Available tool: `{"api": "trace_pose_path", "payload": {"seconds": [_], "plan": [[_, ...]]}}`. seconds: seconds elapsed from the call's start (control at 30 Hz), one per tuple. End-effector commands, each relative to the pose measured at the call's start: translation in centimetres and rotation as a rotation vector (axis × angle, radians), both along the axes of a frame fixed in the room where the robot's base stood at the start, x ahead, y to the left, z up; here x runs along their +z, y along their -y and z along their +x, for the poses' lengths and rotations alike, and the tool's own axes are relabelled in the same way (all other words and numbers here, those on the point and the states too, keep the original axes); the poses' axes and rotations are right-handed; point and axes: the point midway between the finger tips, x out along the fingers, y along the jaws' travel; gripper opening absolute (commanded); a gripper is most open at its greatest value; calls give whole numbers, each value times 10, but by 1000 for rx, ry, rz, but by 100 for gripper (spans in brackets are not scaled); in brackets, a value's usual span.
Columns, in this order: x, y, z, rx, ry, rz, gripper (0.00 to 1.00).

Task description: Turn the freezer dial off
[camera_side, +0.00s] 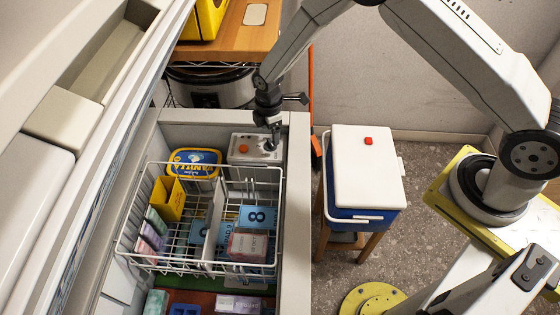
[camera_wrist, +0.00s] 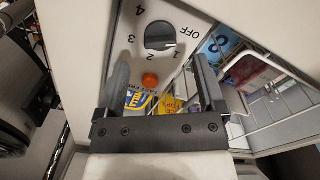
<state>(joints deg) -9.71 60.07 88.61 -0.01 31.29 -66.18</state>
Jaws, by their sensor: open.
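The freezer dial (camera_wrist: 160,36) is a round dark grey knob on a light panel marked OFF, 1, 2, 3 and 4. A small pale mark on its lower right edge seems to point near 1, but it is too small to be sure. An orange round button (camera_wrist: 150,80) is beside the dial. In the side view, the grey control box (camera_side: 248,158) sits at the back of the open freezer, and my gripper (camera_side: 273,138) hangs over its dial side, mostly hiding the dial. In the wrist view, my gripper (camera_wrist: 163,75) is open and empty, with its fingers apart and the dial beyond them.
A white wire basket (camera_side: 153,262) with several packages hangs in the freezer in front of the box. A yellow and blue tub (camera_side: 195,157) is left of it. The freezer's right wall (camera_side: 297,210) runs close by. A white-lidded cooler (camera_side: 365,160) stands to the right.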

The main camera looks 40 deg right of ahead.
Motion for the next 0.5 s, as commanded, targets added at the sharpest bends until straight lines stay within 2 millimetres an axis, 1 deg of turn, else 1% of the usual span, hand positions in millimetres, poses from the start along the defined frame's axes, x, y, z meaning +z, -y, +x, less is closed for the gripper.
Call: {"api": "trace_pose_path", "payload": {"seconds": [0.03,0.2,0.33,0.5], "plan": [[7,0,0,0,2,0,88],[26,0,0,1,2,0,88],[35,0,0,1,1,0,88],[39,0,0,1,0,0,88]]}}
